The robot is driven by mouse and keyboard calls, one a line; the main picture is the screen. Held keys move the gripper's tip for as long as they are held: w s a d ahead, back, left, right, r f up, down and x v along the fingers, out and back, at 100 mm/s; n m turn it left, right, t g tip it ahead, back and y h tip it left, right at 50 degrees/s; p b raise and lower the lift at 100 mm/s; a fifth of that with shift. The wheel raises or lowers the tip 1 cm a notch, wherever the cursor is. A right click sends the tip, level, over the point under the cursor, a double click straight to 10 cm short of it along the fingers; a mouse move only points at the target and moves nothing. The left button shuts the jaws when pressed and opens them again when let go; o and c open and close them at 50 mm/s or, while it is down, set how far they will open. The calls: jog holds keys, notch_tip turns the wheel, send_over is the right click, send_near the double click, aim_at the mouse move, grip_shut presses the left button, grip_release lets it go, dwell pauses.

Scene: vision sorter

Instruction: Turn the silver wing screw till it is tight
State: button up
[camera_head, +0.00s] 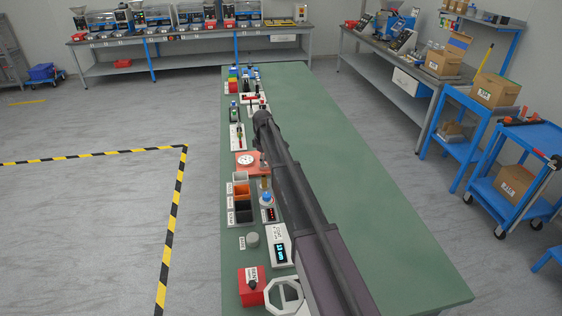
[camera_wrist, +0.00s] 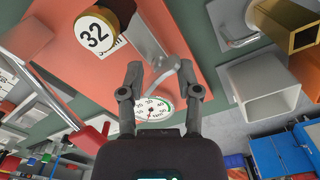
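My gripper (camera_wrist: 159,70) is open in the wrist view, with its two dark fingers apart. A grey metal bar with a curved end (camera_wrist: 150,42) reaches between the fingertips; I cannot tell whether they touch it, or whether it is part of the silver wing screw. A round white dial with a green and red scale (camera_wrist: 153,109) shows between the fingers. The orange plate (camera_wrist: 75,70) lies behind. In the head view the plate (camera_head: 241,169) sits on the green bench left of my arm. I cannot make out the wing screw there, and my arm hides part of that area.
A cylinder labelled 32 (camera_wrist: 97,33) stands close to the left finger. A square grey tube (camera_wrist: 268,84) and a brass square tube (camera_wrist: 287,25) are at the right. Several small devices line the bench's left edge; the green bench top (camera_head: 340,150) right of my arm is clear.

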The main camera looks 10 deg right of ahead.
jog(key=n, duration=0.4)
jog(key=shift+w+n, duration=0.1)
jog(key=shift+n, duration=0.2)
jog(key=n, duration=0.3)
jog(key=shift+w+n, duration=0.1)
jog(key=shift+n, duration=0.3)
notch_tip(320, 180, up, 14)
jog(key=p, duration=1.4)
jog(key=s+d+m, duration=0.1)
jog(key=s+m, duration=0.1)
jog(key=s, duration=0.7)
jog(key=s+d+m, duration=0.2)
jog(key=s+m, duration=0.1)
jog(key=s, duration=0.7)
jog(key=shift+s+d+f+m+b, duration=0.15)
jog(key=shift+d+f+m+b, duration=0.15)
jog(key=shift+f+b, duration=0.15)
jog(key=w+a+m, duration=0.1)
jog(key=w+a, duration=0.1)
jog(key=w, duration=0.7)
jog(key=w+a+m, duration=0.1)
jog(key=w+a, duration=0.1)
jog(key=w, duration=0.8)
jog(key=shift+r+p, duration=0.45)
jog(key=shift+f, duration=0.25)
notch_tip(320, 180, down, 13)
jog(key=b, duration=1.3)
jog(key=shift+f+b, duration=0.15)
jog(key=shift+b, duration=0.25)
